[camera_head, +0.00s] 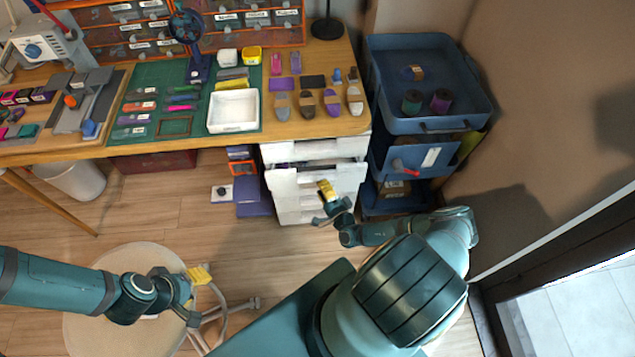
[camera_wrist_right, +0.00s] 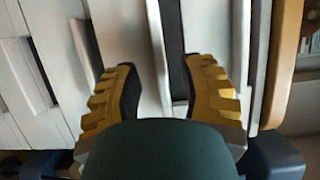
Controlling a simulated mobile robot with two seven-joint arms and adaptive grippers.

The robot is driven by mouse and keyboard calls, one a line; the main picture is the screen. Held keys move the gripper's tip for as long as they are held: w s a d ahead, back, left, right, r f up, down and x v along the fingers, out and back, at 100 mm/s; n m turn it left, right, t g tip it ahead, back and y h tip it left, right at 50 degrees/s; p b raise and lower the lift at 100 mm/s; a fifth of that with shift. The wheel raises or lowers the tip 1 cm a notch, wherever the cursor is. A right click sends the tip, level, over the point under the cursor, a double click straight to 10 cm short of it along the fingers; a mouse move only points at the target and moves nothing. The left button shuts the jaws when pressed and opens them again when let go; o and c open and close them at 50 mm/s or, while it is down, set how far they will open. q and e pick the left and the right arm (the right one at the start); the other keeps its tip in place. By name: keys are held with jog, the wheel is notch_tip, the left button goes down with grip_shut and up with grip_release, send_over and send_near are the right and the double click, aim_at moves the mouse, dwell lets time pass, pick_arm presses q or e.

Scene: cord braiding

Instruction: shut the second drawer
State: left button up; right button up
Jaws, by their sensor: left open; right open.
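The white drawer unit (camera_head: 298,205) stands under the right end of the table. Its upper drawer front (camera_head: 315,148) lies just below the tabletop. Below it a dark gap with some contents shows behind the second drawer's front (camera_head: 285,181), so this drawer appears to stand partly out. My right gripper (camera_head: 325,188) is open in front of that drawer front. In the right wrist view its yellow fingers (camera_wrist_right: 160,95) are spread before white drawer panels (camera_wrist_right: 130,45), with a dark gap between the panels; contact cannot be told. My left gripper (camera_head: 200,275) is open and empty above the stool.
A blue cart (camera_head: 430,85) with spools stands right of the drawers, close to my right arm. Purple boxes (camera_head: 253,195) stand left of the drawers. The wooden table (camera_head: 345,125) carries a white tray (camera_head: 233,112) and tools. A round stool (camera_head: 85,335) is at lower left.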

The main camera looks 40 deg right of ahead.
aim_at(318, 179)
jog(key=shift+w+d+b, duration=0.15)
jog(key=shift+w+b, duration=0.05)
jog(key=shift+w, duration=0.8)
jog(key=shift+w+d+b, duration=0.15)
jog(key=shift+w+b, duration=0.05)
jog(key=shift+w, duration=0.75)
grip_shut()
